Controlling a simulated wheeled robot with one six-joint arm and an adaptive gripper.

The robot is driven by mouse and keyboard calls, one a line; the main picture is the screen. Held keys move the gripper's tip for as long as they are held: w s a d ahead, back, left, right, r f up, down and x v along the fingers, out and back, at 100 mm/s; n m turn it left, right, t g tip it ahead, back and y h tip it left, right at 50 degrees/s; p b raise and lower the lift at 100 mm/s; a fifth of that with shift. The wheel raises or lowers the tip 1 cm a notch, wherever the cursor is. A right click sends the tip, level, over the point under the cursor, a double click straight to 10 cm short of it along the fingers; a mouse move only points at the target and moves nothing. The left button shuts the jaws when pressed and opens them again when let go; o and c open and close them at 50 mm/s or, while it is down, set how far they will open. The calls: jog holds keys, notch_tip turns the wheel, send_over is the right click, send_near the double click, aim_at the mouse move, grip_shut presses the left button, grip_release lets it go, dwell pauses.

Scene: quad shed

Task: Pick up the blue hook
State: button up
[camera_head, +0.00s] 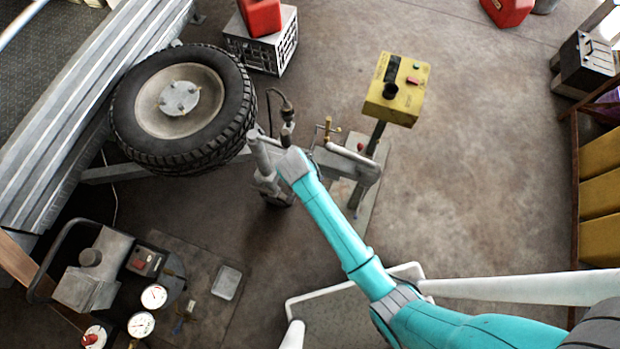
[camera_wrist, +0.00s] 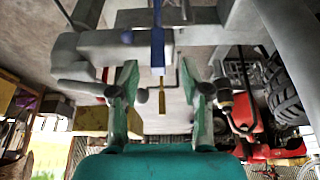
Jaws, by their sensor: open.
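In the wrist view, a narrow blue piece (camera_wrist: 157,45), which looks like the blue hook, hangs upright at the top middle. It lies in line with the gap between my fingers; its exact depth is hard to tell. My gripper (camera_wrist: 158,72) is open, with its two teal fingers spread on either side of that line and nothing clamped between them. In the head view, my arm covers the area around the hook, and I cannot make out the hook or the fingers there.
Grey metal parts (camera_wrist: 100,50) lie close to the fingers. The head view shows a tyred wheel (camera_head: 213,100) left of my arm, a yellow control box (camera_head: 408,100) on a post to its right, and a gauge unit (camera_head: 90,275) at lower left.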

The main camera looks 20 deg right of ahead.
jog(key=shift+x, duration=2.3)
jog(key=shift+d, duration=0.1)
grip_shut()
